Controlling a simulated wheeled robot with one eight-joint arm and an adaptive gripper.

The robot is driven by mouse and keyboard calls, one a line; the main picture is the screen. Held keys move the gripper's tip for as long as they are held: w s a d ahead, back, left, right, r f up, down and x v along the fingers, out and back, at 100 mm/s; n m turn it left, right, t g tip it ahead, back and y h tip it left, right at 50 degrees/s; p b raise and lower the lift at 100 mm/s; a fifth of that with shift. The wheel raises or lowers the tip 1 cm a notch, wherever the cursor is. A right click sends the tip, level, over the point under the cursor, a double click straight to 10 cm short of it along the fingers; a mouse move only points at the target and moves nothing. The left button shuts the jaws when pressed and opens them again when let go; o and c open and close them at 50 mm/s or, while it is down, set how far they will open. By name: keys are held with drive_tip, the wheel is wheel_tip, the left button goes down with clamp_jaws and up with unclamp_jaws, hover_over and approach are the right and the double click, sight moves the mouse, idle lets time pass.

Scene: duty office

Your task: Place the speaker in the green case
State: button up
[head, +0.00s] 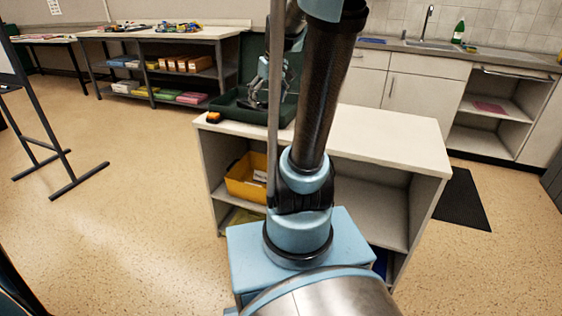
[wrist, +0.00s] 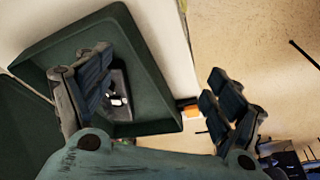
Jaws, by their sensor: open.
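The green case (head: 228,108) stands open on top of the white cabinet, with a raised green panel behind it. In the wrist view the case (wrist: 152,65) shows its rim and inner floor. A dark grey object with small white parts (wrist: 121,88), which looks like the speaker, lies inside it, partly hidden by one finger. My gripper (head: 266,84) is over the case. In the wrist view my gripper (wrist: 160,88) has its fingers wide apart with nothing between them, one over the case and one beyond its rim. I cannot tell its exact height.
A small orange and black item (head: 213,117) sits on the cabinet top (head: 385,128) beside the case. The top to the right is clear. A yellow bin (head: 240,178) is on the shelf below. A sink counter (head: 420,47) and a workbench (head: 150,33) stand behind.

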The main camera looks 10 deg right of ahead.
drive_tip(key=s+f+m, duration=0.1)
drive_tip(key=s+f, duration=0.3)
drive_tip(key=s, duration=0.3)
drive_tip(key=s+f+m+h, duration=0.1)
drive_tip(key=s+f, duration=0.3)
drive_tip(key=s, duration=0.4)
drive_tip(key=s+f+m, duration=0.1)
drive_tip(key=s+f, duration=0.4)
drive_tip(key=s, duration=0.3)
drive_tip(key=shift+m+g, duration=0.4)
drive_tip(key=shift+a, duration=0.1)
drive_tip(key=shift+c, duration=0.2)
